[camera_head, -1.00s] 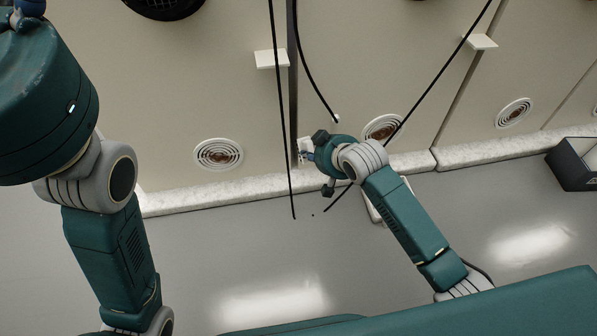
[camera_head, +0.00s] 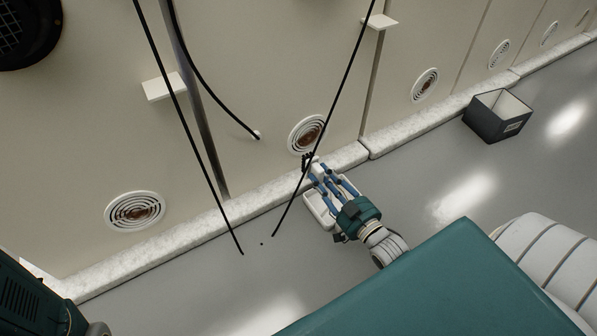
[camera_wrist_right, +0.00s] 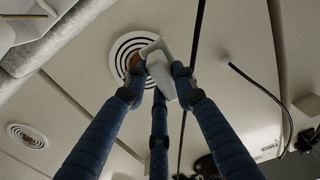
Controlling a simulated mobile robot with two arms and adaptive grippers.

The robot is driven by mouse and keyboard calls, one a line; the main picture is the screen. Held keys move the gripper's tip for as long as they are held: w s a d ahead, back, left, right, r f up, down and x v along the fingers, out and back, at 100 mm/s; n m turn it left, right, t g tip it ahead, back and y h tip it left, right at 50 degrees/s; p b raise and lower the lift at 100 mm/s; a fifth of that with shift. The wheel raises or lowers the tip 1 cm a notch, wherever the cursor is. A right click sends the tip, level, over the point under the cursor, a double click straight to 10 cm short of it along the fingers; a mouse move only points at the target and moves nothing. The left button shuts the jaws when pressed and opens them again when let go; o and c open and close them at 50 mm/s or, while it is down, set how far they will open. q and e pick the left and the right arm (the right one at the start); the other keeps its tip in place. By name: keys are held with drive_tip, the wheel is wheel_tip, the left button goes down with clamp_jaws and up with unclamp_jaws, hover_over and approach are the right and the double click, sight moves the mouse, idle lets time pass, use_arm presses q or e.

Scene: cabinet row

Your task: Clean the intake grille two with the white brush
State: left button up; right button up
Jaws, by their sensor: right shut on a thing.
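My right gripper (camera_head: 322,176) has its blue fingers shut on the white brush, low in front of the cabinet wall. In the right wrist view the white brush (camera_wrist_right: 160,66) sits between the fingertips. It overlaps the right part of a round intake grille (camera_wrist_right: 124,48); I cannot tell whether it touches. In the head view this round white grille (camera_head: 307,133) has a brown patch in its middle and is just above the fingertips. Another grille with a brown patch (camera_head: 135,211) is to the left. No number is readable. My left gripper is out of view.
More grilles (camera_head: 425,85) line the wall to the right. A dark open box (camera_head: 485,124) stands on the floor at right. A white object (camera_head: 318,208) lies beside my right gripper. Black cables (camera_head: 190,120) hang in front. A pale stone plinth (camera_head: 250,202) runs along the wall.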

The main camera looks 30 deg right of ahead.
sight(314, 164)
drive_tip(key=shift+w+d+b, duration=0.15)
drive_tip(key=shift+w+b, duration=1.3)
drive_tip(key=shift+w, duration=1.3)
drive_tip(key=shift+w, duration=1)
drive_tip(key=shift+d, duration=0.1)
